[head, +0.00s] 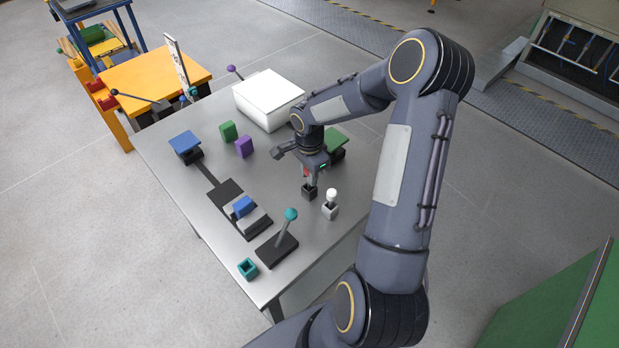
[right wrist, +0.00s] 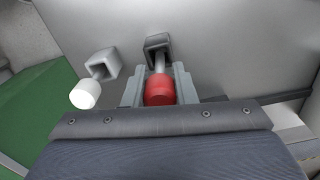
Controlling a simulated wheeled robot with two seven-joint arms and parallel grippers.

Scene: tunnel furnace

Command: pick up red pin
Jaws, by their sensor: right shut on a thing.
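The red pin shows in the right wrist view (right wrist: 160,90), with its red head between the two fingers and its grey shaft pointing at a dark square socket (right wrist: 157,42). In the head view only a bit of red shows at the fingertips, just above the dark socket (head: 309,192) on the table. My right gripper (head: 308,172) is shut on the pin; it also shows in the right wrist view (right wrist: 160,88). I cannot tell how much of the shaft is inside the socket. My left gripper is not in view.
A white-headed pin (head: 331,195) stands in a grey socket close to the right of my gripper. A white box (head: 268,98), green block (head: 228,131), purple block (head: 244,147), teal-knobbed lever (head: 288,228) and teal open cube (head: 247,268) are on the metal table (head: 165,185).

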